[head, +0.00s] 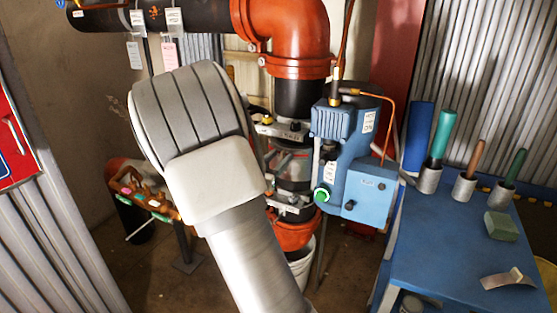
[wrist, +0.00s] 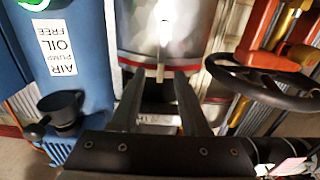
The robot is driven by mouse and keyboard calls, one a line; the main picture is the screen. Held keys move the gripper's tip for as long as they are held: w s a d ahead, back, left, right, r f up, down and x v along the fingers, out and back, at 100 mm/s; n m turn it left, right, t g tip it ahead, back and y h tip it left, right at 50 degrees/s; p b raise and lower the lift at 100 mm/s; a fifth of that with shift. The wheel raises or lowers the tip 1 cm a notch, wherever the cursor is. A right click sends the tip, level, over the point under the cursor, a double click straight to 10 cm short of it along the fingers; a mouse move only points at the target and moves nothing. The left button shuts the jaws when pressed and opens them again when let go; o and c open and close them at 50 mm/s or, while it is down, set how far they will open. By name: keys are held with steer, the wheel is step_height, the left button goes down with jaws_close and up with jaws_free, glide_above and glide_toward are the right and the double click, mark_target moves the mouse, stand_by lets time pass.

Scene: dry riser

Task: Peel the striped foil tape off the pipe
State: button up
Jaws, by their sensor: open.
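In the wrist view a shiny silver foil band (wrist: 190,35) with a red stripe along its lower edge wraps the upright pipe. A narrow pale tab (wrist: 161,68) hangs from the band. My gripper (wrist: 159,80) is open, its two dark fingers on either side of the tab's lower end with gaps showing. I cannot tell whether the tab lies fully at fingertip depth. In the head view the silver section of pipe (head: 293,166) stands below the orange elbow, partly hidden by my arm. My gripper is mostly hidden there behind the arm.
A blue air pump (wrist: 68,45) stands close at left in the wrist view, with a black handwheel (wrist: 265,88) at right. In the head view the pump (head: 345,135) is right of the pipe. A blue bench (head: 440,255) holds brushes, a green block and a curled strip.

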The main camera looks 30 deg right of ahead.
jaws_close()
steer(key=shift+s+a, duration=0.1)
steer(key=shift+a, duration=0.05)
stand_by(2.0)
steer(key=p+v, duration=0.1)
steer(key=v, duration=0.7)
steer(key=shift+a+p, duration=0.3)
steer(key=shift+p, duration=0.05)
stand_by(0.4)
steer(key=shift+s, duration=0.1)
stand_by(0.3)
